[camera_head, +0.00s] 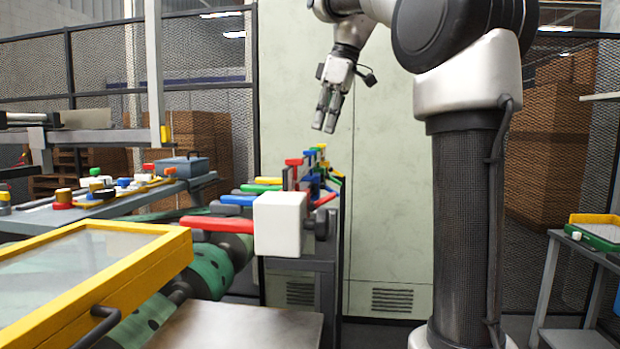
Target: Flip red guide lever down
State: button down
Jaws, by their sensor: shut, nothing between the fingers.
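Several coloured levers stand along a rail in the middle of the head view. The nearest red lever (217,224) lies roughly level, pointing left beside a white block (280,223). Another red lever (294,162) sits farther back, and a small red piece (325,200) slants on the rail's right side. I cannot tell which of these is the red guide lever. My gripper (325,122) is shut and empty, pointing down, and appears above the far end of the lever row, apart from it.
Blue (238,200), green (262,188) and yellow (268,180) levers crowd the row. A yellow-framed clear panel (110,270) is at front left. A side bench holds a blue-grey box (183,167). A tray (600,230) stands at right.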

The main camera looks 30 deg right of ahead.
jog(key=shift+s+f+n+g, duration=0.15)
jog(key=shift+s+n+g, duration=0.15)
jog(key=shift+s+n, duration=0.4)
jog(key=shift+w, duration=0.1)
send_over(317, 201)
jog(key=x, duration=0.3)
jog(key=d+x, duration=0.1)
jog(key=x, duration=0.2)
jog(key=s+x, duration=0.1)
jog(key=x, duration=0.2)
jog(key=shift+s+d+f, duration=0.1)
jog(key=shift+d+f, duration=0.25)
jog(key=shift+s+d+f, duration=0.15)
jog(key=shift+d+f, duration=0.1)
jog(key=shift+f, duration=0.35)
jog(key=shift+s+d+f, duration=0.15)
jog(key=shift+d+f, duration=0.1)
jog(key=shift+f, duration=0.3)
jog(key=shift+s+d+f, duration=0.15)
jog(key=shift+d+f, duration=0.15)
jog(key=shift+f, duration=0.4)
